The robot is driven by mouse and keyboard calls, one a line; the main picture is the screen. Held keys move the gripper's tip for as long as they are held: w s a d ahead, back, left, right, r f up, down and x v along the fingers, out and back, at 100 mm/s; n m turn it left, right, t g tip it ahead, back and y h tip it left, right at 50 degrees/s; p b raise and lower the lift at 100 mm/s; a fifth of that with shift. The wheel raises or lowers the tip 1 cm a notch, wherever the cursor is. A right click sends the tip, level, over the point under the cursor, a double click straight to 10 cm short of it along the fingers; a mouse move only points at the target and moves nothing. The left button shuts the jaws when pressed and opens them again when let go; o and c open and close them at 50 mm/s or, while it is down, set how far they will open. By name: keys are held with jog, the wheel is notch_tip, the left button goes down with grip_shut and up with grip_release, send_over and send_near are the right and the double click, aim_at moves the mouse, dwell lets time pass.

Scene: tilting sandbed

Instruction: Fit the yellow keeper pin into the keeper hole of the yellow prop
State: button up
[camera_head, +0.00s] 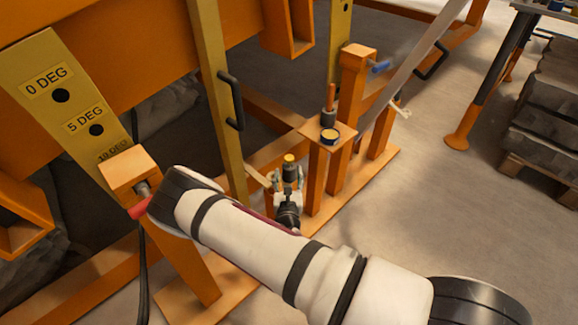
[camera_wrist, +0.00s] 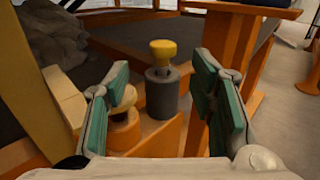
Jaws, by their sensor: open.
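The yellow keeper pin (camera_wrist: 163,52) stands upright in a dark grey cylindrical holder (camera_wrist: 161,95) in the wrist view, its knob and a short neck showing. Its yellow head also shows in the head view (camera_head: 289,158). My gripper (camera_wrist: 160,105) is open, with one teal-padded finger on each side of the view. The pin and holder appear in the gap, beyond the fingertips; I see no contact. In the head view my gripper (camera_head: 288,188) is low, near the pin. The yellow prop (camera_head: 213,85) stands upright left of it, with a black handle. I cannot make out its keeper hole.
An orange post (camera_head: 318,180) right of my gripper carries a dark holder and a blue-yellow ring. A round yellowish piece (camera_wrist: 124,125) sits by the left finger. The yellow degree plate (camera_head: 75,105) and a red-handled post (camera_head: 128,165) stand left.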

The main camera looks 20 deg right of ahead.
aim_at(289, 162)
jog(key=shift+r+b+x, duration=0.15)
jog(key=shift+b+x, duration=0.55)
jog(key=shift+x, duration=1.15)
jog(key=shift+r+b+x, duration=0.1)
jog(key=shift+b+x, duration=0.55)
jog(key=shift+x, duration=1.25)
jog(key=shift+s+d, duration=0.1)
jog(key=shift+d, duration=0.1)
grip_shut()
